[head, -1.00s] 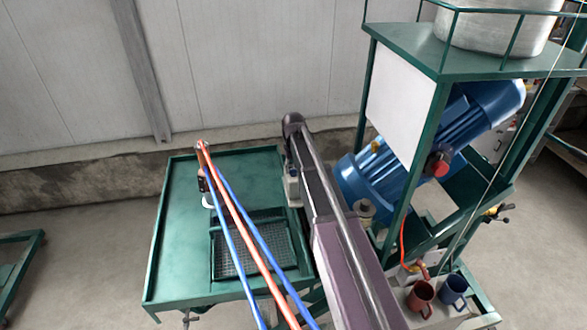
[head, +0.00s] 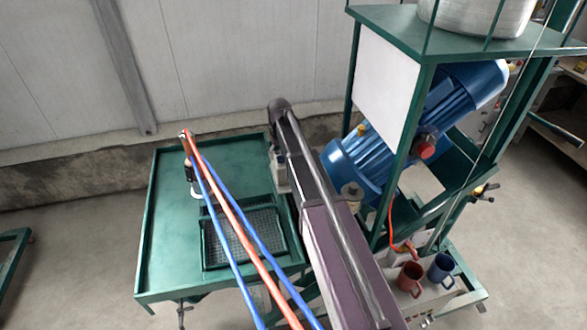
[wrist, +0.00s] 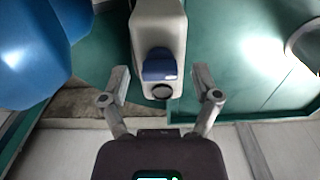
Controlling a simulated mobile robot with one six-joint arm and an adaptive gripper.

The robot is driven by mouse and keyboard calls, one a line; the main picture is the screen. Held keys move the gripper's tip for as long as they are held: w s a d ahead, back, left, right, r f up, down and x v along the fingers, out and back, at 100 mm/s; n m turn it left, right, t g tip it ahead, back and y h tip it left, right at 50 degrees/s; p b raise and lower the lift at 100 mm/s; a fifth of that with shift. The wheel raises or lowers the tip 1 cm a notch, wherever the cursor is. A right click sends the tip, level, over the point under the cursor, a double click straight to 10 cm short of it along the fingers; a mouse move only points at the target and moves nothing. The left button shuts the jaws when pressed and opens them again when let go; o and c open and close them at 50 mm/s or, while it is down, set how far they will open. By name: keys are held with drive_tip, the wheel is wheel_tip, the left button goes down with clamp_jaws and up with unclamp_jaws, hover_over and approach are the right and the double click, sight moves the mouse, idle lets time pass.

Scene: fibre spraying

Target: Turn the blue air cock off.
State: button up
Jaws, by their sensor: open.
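The blue air cock (wrist: 159,65) is a small blue knob on the front of a pale grey box (wrist: 158,22), upper middle of the wrist view. A dark round piece sits just below the knob. My gripper (wrist: 160,78) is open, with one finger on each side of the knob in the picture and gaps on both sides. I cannot tell how far the fingertips are from it in depth. In the head view, my arm covers most of this area; the cock and the fingers cannot be made out there.
A large blue motor (head: 360,160) stands close by on the green frame (head: 400,30). A green table (head: 165,245) with a mesh tray (head: 208,240) is at left. Blue and red hoses (head: 232,215) cross in front. Red (head: 411,277) and blue (head: 441,267) mugs stand lower right.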

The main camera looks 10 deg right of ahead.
drive_tip(key=shift+m, duration=0.3)
